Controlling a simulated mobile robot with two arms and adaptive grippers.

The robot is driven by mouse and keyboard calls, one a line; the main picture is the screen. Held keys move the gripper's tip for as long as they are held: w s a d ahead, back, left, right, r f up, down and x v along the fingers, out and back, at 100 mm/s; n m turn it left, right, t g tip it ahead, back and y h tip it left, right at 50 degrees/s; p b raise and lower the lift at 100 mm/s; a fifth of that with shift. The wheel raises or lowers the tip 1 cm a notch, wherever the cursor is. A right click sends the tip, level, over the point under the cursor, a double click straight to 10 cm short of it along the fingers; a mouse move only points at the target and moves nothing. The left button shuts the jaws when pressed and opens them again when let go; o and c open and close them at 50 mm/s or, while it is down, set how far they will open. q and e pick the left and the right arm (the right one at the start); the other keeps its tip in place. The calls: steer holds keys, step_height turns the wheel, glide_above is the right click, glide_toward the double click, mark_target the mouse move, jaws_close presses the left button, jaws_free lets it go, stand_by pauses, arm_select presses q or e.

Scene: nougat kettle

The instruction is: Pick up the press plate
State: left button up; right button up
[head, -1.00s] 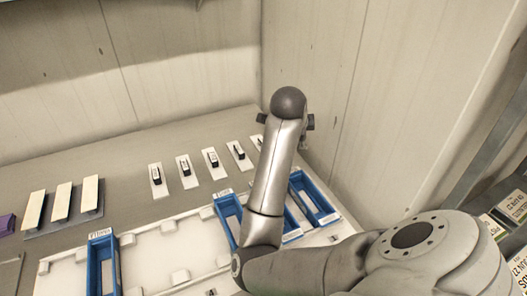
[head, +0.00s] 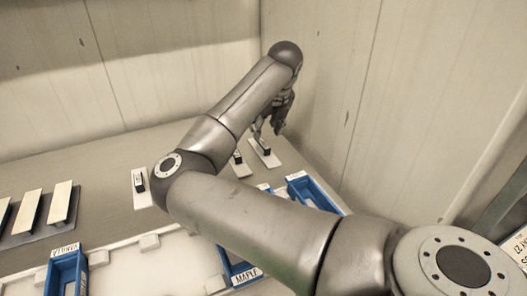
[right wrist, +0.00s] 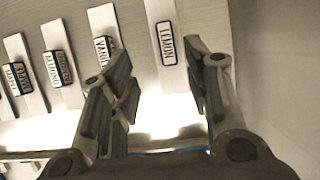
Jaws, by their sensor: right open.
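Nothing in view is plainly marked as a press plate. A row of pale plates with dark-framed labels lies on the grey table. The plate marked LEMON (right wrist: 161,14) is at the right end of the row; in the head view the end plate (head: 267,158) is beneath my right gripper (head: 270,128). In the right wrist view my right gripper (right wrist: 162,75) is open and empty, its fingers pointing toward the LEMON plate, which appears between and beyond the tips. I see no contact. My left gripper is out of view.
Other labelled plates (right wrist: 108,20) lie left of it. Blue bins (head: 318,192) stand in a white tray (head: 120,262) at the front. Several pale bars (head: 61,201) sit on a dark base at the left. Walls (head: 340,90) close the back and right.

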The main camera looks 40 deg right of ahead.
mark_target(264, 144)
steer(key=x, duration=0.2)
steer(key=shift+w+d+f, duration=0.1)
steer(key=shift+w+f, duration=0.05)
steer(key=shift+f, duration=0.1)
steer(key=x, duration=0.5)
steer(key=shift+s+d+f, duration=0.2)
steer(key=shift+d+f, duration=0.1)
steer(key=shift+f, duration=0.1)
jaws_close()
steer(key=shift+r, duration=0.15)
